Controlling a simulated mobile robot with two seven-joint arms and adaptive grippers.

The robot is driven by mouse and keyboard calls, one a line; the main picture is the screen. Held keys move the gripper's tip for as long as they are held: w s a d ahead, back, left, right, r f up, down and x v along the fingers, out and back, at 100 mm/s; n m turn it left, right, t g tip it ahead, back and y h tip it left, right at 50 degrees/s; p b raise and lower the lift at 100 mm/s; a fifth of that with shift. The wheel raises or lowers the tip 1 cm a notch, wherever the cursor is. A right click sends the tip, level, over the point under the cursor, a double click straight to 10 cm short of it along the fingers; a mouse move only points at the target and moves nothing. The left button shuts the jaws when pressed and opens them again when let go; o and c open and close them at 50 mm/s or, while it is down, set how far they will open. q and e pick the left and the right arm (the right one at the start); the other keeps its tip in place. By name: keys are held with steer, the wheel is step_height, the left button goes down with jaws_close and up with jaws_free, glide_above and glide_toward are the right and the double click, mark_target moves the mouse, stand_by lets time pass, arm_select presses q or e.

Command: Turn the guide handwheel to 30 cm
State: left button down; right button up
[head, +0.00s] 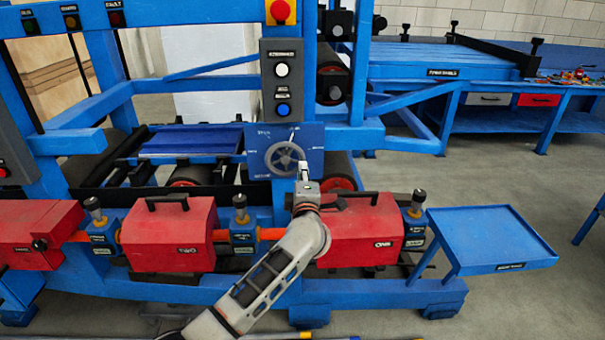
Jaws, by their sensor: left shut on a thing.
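The guide handwheel (285,158) is a grey spoked wheel on a blue plate (258,136) on the machine's front, in the middle of the head view. Markings on the plate are too small to read. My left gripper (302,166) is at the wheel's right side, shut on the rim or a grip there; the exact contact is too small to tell. My left arm reaches up to it from the bottom of the view. My right gripper is not in view.
Red boxes labelled TWO (170,236) and ONE (362,232) sit on the rail below the wheel. A button panel (282,80) stands above. A blue side tray (490,238) juts out at right. Open floor lies farther right.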

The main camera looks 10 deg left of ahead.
arm_select(q)
steer(key=shift+f, duration=0.15)
steer(key=c, duration=2)
jaws_free()
steer(key=shift+o, duration=0.2)
steer(key=v, duration=1.2)
steer(key=shift+s, duration=0.1)
